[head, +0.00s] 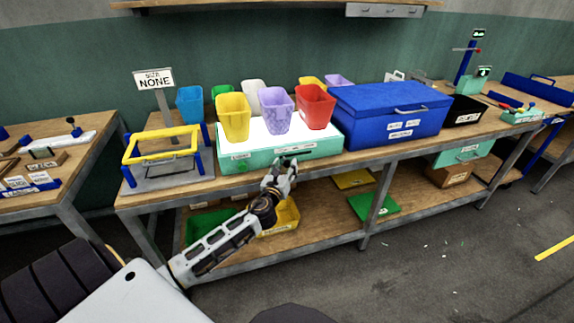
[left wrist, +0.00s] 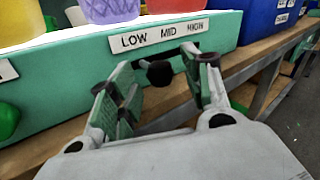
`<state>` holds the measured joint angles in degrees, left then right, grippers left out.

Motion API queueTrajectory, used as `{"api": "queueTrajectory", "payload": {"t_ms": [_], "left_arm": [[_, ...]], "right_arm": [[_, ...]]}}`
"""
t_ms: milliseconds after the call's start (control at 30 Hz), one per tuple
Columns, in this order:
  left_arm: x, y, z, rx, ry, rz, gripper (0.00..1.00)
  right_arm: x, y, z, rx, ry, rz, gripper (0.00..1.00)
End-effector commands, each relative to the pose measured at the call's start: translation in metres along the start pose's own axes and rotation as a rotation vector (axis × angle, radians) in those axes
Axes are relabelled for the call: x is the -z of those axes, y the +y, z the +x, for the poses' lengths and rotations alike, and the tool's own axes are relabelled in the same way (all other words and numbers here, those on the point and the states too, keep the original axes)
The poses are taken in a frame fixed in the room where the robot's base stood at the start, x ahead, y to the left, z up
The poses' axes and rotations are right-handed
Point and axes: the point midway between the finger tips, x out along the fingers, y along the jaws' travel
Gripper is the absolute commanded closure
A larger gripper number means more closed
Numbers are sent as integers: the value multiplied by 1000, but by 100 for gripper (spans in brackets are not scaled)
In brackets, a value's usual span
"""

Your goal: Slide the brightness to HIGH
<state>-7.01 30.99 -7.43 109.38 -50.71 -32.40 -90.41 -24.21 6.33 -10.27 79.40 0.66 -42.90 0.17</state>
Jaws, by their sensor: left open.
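The teal light box (head: 225,164) has a glowing white top and stands on the middle workbench. Its front, seen close in the left wrist view (left wrist: 60,88), carries a white label (left wrist: 158,35) reading LOW, MID, HIGH from left to right. A round black slider knob (left wrist: 159,73) sticks out below the label, nearest under MID; its exact stop is hard to tell. My left gripper (head: 284,170) is at the box front below the label. In the left wrist view its open fingers (left wrist: 160,85) stand either side of the knob, with no clear contact. My right gripper is not in view.
Yellow (head: 233,118), purple (head: 276,110) and red (head: 315,106) bins stand on the light box. A blue case (head: 365,128) is right of it, and a yellow-framed press (head: 160,150) is left. The bench's front edge (head: 345,160) runs below the gripper.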

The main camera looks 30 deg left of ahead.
Motion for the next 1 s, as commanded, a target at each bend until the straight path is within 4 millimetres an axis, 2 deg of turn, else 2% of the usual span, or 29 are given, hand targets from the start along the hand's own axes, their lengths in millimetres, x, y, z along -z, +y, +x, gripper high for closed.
{"api": "queueTrajectory", "payload": {"t_ms": [300,733,767,1000], "left_arm": [[0,0,19,1,0,-1,51],[0,0,22,1,0,-1,51],[0,0,22,1,0,-1,52],[0,0,22,1,0,-1,83]], "right_arm": [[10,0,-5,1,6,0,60],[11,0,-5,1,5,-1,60],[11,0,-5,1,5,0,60],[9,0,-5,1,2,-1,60]]}}
